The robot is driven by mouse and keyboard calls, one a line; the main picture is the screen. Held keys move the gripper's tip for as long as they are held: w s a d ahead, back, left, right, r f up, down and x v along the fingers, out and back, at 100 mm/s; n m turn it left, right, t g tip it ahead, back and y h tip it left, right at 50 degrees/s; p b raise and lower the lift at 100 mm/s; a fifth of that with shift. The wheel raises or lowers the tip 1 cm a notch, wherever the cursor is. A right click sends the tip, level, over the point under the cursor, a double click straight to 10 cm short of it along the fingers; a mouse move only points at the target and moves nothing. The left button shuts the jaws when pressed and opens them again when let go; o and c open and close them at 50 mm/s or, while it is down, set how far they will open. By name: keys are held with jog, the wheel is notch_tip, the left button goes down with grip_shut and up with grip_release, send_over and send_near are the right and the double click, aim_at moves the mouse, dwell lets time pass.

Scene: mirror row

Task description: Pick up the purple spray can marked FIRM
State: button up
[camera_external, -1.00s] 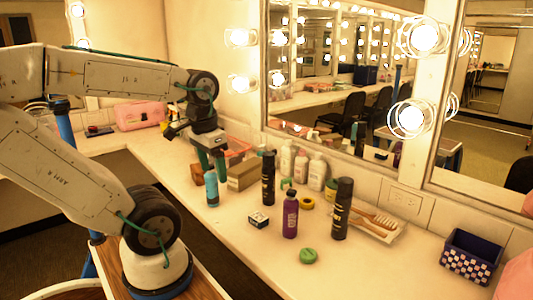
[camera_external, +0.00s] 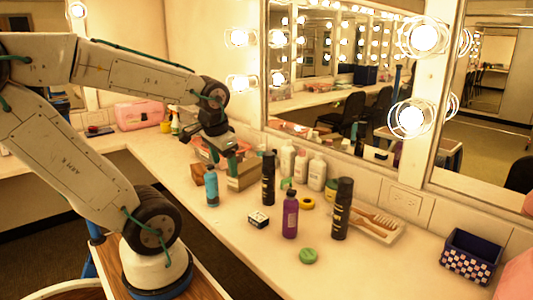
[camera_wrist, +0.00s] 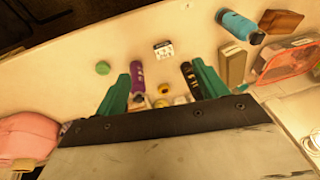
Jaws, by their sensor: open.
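The purple spray can (camera_external: 290,214) stands upright on the counter with a dark cap. Its label is too small to read. It also shows in the wrist view (camera_wrist: 137,78), beside the left fingertip. My gripper (camera_external: 224,160) is open and empty, above the counter behind and left of the purple can, near a cardboard box. In the wrist view, the two green fingers of my gripper (camera_wrist: 166,70) are spread apart, and a black can (camera_wrist: 190,82) is beside the right one.
Black cans stand left (camera_external: 268,180) and right (camera_external: 341,210) of the purple can. A blue can (camera_external: 211,188), a small box (camera_external: 258,220), a green lid (camera_external: 308,256), white bottles (camera_external: 317,172) and a brush tray (camera_external: 385,233) are around.

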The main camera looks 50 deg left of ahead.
jog(key=w+a+f+m+t, duration=0.3)
jog(key=w+a+f, duration=0.15)
jog(key=w, duration=0.45)
jog(key=w+a+f+m+t, duration=0.25)
jog(key=w+f, duration=0.25)
jog(key=w, duration=0.4)
jog(key=m+h, duration=0.5)
jog(key=h, duration=0.7)
send_near(292, 216)
jog(key=w+f, duration=0.3)
jog(key=x, duration=0.7)
jog(key=shift+w+d, duration=0.25)
jog(key=c, duration=1.2)
